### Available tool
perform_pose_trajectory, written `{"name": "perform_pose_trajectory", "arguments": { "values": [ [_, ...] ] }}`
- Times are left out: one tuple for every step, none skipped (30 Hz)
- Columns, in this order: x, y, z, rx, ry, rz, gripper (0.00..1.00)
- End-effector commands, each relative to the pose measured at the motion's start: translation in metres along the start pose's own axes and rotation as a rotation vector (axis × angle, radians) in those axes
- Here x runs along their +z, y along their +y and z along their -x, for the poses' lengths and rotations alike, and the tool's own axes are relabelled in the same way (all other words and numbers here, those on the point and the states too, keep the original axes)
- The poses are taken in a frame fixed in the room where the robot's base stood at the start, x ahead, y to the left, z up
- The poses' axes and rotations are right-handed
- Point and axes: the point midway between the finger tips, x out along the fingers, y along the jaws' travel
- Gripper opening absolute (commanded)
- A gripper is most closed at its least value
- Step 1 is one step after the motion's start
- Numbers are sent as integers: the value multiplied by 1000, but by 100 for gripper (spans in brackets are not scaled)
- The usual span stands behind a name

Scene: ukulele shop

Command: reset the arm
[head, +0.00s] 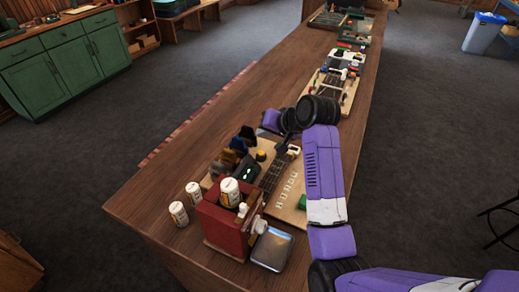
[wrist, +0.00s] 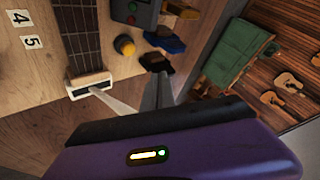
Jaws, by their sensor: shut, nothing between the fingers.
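My gripper (head: 282,146) is at the end of my purple arm, low over the near wooden board on the long bench in the head view. In the wrist view my gripper (wrist: 157,72) shows as grey fingers with dark tips, close together, shut and empty. The board (head: 287,212) carries a dark fretted neck (head: 272,178); the neck also shows in the wrist view (wrist: 80,40). A white piece (wrist: 90,85) lies across the neck's end, left of my fingers. I cannot tell whether my fingers touch anything.
Dark, brown and blue items (head: 238,145) crowd the board's left. More boards (head: 335,85) lie farther along.

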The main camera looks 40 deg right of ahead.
Motion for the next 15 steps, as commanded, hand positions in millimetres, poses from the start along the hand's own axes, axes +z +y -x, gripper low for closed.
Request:
{"name": "perform_pose_trajectory", "arguments": {
  "values": [
    [0, 0, 0, 0, 0, 0, 0],
    [0, 0, 0, 0, 0, 0, 0],
    [0, 0, 0, 0, 0, 0, 0],
    [0, 0, 0, 0, 0, 0, 0],
    [0, 0, 0, 0, 0, 0, 0],
    [0, 0, 0, 0, 0, 0, 0],
    [0, 0, 0, 0, 0, 0, 0],
    [0, 0, 0, 0, 0, 1, 0],
    [0, 0, 0, 0, 2, 4, 0],
    [-2, -1, 0, -2, 8, 8, 0],
    [-5, -1, 0, -5, 19, 11, 0],
    [-10, -3, 0, -10, 41, 17, 0],
    [-15, -4, 1, -14, 63, 22, 0],
    [-22, -5, 2, -19, 90, 28, 0],
    [-33, -8, 6, -27, 136, 39, 0]
  ]
}}
